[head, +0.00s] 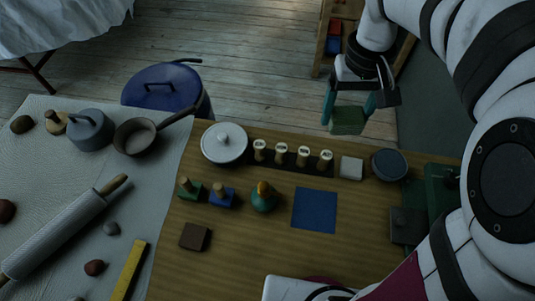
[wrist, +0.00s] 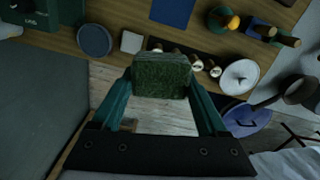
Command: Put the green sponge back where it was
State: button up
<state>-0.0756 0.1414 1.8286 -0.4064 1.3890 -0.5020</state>
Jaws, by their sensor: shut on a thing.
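My gripper (head: 348,107) is shut on the green sponge (head: 347,121). The sponge hangs in the air past the far edge of the wooden table, over the floor. In the wrist view the sponge (wrist: 162,75) is a dark green block between the two teal fingers of my gripper (wrist: 161,84). A blue square (head: 314,210) lies flat and bare on the table. It also shows at the top of the wrist view (wrist: 171,12). Nothing in these frames shows where the sponge lay earlier.
Near the table's far edge stand a white lidded pot (head: 224,143), a row of stamps (head: 292,155), a pale block (head: 351,168) and a round blue-grey piece (head: 389,164). A green box (head: 440,187) stands at the right. A blue lidded bucket (head: 164,92) is beyond the table.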

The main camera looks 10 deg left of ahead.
jog(key=s+a+f+n, duration=0.2)
jog(key=a+f+n, duration=0.1)
jog(key=a, duration=0.3)
jog(key=n, duration=1.2)
send_over(246, 236)
notch_tip(246, 236, down, 13)
jog(key=shift+n, duration=0.4)
notch_tip(246, 236, down, 8)
jog(key=shift+f, duration=0.15)
jog(key=shift+f, duration=0.1)
jog(key=o, duration=1.2)
